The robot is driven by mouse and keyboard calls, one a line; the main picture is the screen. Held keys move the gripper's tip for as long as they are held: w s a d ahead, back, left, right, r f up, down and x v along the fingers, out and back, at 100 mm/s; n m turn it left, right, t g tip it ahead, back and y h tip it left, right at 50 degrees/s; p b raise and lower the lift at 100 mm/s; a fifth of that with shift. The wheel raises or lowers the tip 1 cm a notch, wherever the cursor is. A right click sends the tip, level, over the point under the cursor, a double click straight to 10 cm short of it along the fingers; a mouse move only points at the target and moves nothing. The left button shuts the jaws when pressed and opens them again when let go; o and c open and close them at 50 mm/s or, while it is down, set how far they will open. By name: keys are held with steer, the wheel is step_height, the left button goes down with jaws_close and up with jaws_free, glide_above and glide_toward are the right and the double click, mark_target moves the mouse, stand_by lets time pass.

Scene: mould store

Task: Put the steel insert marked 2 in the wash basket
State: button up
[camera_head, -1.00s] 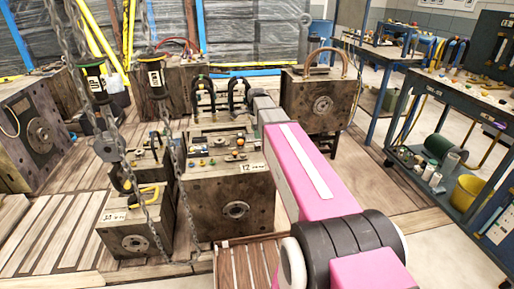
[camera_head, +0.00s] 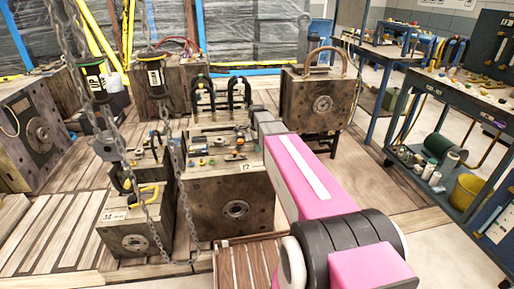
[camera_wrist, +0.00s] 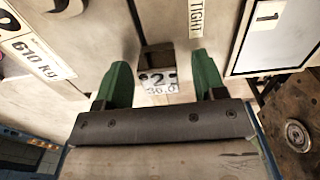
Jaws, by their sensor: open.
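The steel insert marked 2 (camera_wrist: 160,84) shows in the wrist view as a small block with a dark opening and a label reading 2 and 36.0. My gripper (camera_wrist: 160,66) is open, with one green finger on each side of it. There is a gap between the insert and each finger, and the insert is not gripped. In the head view my gripper's end is over the mould block labelled 12 (camera_head: 222,205); the insert cannot be picked out there. I cannot make out a wash basket for certain.
Small coloured parts lie on the mould block's top. A chain (camera_head: 180,185) hangs in front of the blocks at left. A mould with a brown loop (camera_head: 303,102) stands behind my arm. A workbench (camera_head: 460,88) is at right, with open floor before it.

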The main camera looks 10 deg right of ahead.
jaws_close()
steer(key=shift+r, duration=0.15)
